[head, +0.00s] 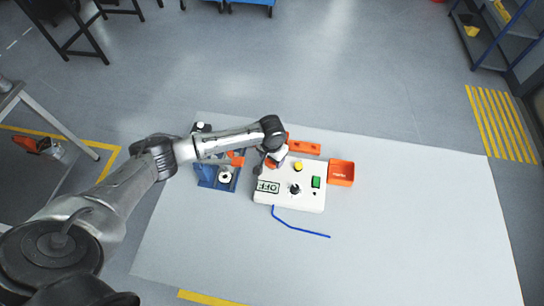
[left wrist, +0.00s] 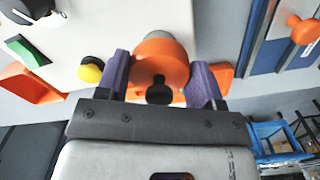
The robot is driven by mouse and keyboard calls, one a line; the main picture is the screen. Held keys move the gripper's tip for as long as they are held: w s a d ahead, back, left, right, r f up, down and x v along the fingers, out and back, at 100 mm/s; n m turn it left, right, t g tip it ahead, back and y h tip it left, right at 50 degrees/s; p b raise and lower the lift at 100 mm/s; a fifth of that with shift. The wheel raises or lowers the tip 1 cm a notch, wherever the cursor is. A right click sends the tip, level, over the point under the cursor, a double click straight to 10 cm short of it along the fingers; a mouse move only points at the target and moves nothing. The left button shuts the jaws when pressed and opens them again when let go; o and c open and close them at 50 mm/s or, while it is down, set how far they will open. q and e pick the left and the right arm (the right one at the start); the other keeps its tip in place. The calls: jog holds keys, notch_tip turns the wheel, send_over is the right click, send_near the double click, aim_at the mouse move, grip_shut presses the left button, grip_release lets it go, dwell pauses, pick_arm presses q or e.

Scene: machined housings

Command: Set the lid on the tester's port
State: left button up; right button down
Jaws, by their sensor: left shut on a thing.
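The tester (head: 312,198) is a white box on the table with an OFF display, a black knob, a green button and a yellow button. My left gripper (head: 271,163) is over its back left corner. In the left wrist view the purple fingers of my left gripper (left wrist: 163,80) are shut on an orange round lid (left wrist: 152,62) with a black knob. A grey round part (left wrist: 165,36) shows just behind the lid; I cannot tell whether it is the port or whether they touch. My right gripper is not in view.
A blue fixture (head: 209,181) with orange parts stands left of the tester. An orange bin (head: 341,173) stands to its right, and an orange rack (head: 305,147) behind it. The table's right side (head: 430,215) is clear.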

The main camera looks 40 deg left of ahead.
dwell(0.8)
pick_arm(q)
jog(key=shift+p, duration=0.55)
jog(key=shift+f, duration=0.3)
dwell(0.6)
jog(key=shift+f+p, duration=0.15)
jog(key=shift+p, duration=0.45)
jog(key=shift+f, duration=0.1)
dwell(0.5)
jog(key=shift+f, duration=0.2)
jog(key=shift+p, duration=0.3)
jog(key=shift+f+p, duration=0.25)
jog(key=shift+p, duration=0.05)
dwell(0.8)
jog(key=shift+f+p, duration=0.3)
jog(key=shift+f, duration=0.05)
dwell(0.7)
